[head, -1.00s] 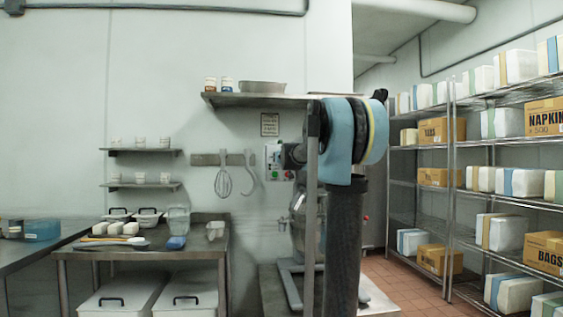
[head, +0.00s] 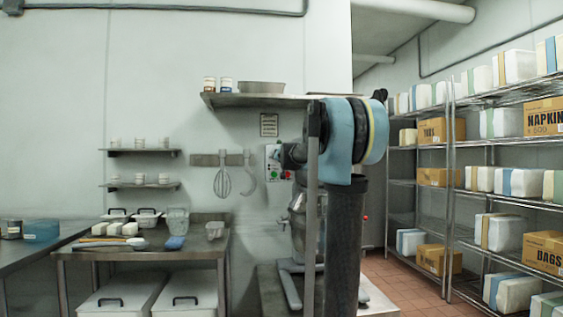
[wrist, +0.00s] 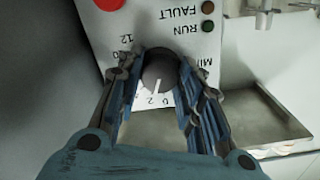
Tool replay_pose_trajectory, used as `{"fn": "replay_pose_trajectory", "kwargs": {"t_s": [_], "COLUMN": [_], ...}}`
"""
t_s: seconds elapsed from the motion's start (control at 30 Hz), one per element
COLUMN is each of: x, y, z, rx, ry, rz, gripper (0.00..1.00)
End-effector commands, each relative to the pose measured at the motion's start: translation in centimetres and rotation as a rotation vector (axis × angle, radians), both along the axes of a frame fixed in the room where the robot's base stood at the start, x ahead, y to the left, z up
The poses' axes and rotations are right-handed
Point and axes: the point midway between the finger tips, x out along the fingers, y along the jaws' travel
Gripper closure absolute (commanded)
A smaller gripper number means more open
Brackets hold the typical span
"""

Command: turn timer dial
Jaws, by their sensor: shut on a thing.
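The timer dial (wrist: 160,72) is a dark round knob with a pale pointer line, on a light control panel (wrist: 212,55) in the wrist view. The panel appears upside down there, with printed numbers around the dial. My gripper (wrist: 160,85) has its two blue ribbed fingers on either side of the dial, shut on it. The pointer line points toward the lower part of the picture, near the 2 and 0 marks. In the head view the panel (head: 273,165) is on the wall side, partly behind my arm; the dial and my fingers are hidden there.
A red button (wrist: 109,4) and RUN and FAULT lamps (wrist: 208,16) sit close to the dial. A metal tray or shelf (wrist: 255,118) lies to the right in the wrist view. A whisk (head: 222,181) and hook hang left of the panel.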

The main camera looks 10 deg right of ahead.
Motion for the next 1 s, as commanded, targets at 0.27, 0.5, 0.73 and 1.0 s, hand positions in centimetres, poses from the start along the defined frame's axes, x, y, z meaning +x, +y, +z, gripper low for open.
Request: {"fn": "replay_pose_trajectory", "kwargs": {"t_s": [0.27,0.5,0.73,1.0], "x": [0.34,0.40,0.46,0.55], "y": [0.58,0.60,0.63,0.63], "z": [0.12,0.06,0.00,-0.07], "rx": [0.228,0.365,0.433,0.449], "ry": [0.003,0.005,0.006,0.007], "rz": [0.009,0.010,0.010,0.010], "gripper": [0.89,0.88,0.89,0.89]}}
